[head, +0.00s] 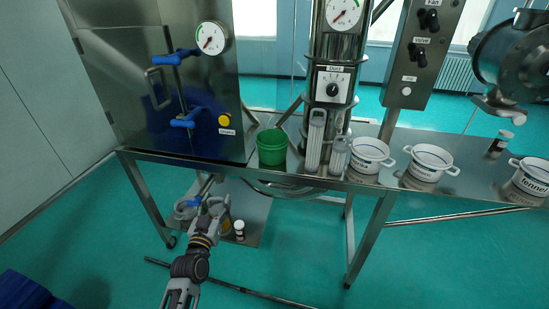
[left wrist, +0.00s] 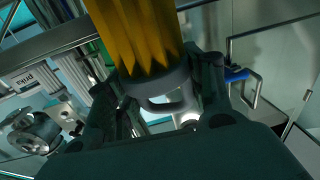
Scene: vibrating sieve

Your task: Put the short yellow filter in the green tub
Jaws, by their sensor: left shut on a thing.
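The green tub (head: 271,147) stands upright near the front edge of the steel table in the head view, beside the steel cabinet. My left gripper (head: 213,206) is below the tabletop, in front of the table and lower left of the tub. In the left wrist view my left gripper (left wrist: 165,95) is shut on the grey looped end cap of a yellow pleated filter (left wrist: 135,35). The filter runs out of the top of that view, so its length cannot be told. In the head view I cannot make the filter out clearly at the gripper. My right gripper is not in view.
The table edge (head: 310,180) lies between my gripper's level and the tub. The cabinet (head: 165,90) has a projecting handle. A lower shelf (head: 250,205) holds small items.

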